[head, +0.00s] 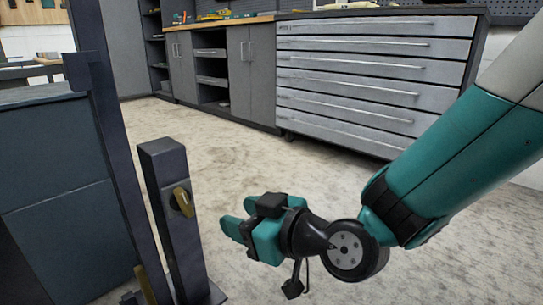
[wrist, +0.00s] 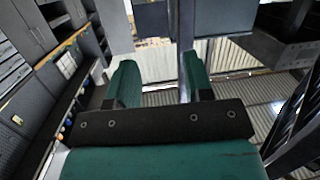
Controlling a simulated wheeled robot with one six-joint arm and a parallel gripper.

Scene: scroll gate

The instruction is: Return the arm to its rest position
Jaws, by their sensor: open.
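My arm (head: 455,165), teal with black joints, reaches in from the right of the head view. My gripper (head: 238,218) hangs above the pale floor, its fingers pointing left toward a dark post. In the wrist view the two teal fingers of my gripper (wrist: 160,75) stand apart with nothing between them. The dark post (head: 170,225) stands upright left of the fingers and carries a brass latch piece (head: 183,201). In the head view the fingertips look apart from it.
A dark gate panel (head: 65,190) with a tall frame upright (head: 105,130) fills the left. Grey drawers (head: 370,75) and cabinets (head: 250,75) line the back, under a wooden worktop (head: 220,23). The floor (head: 300,170) between is clear.

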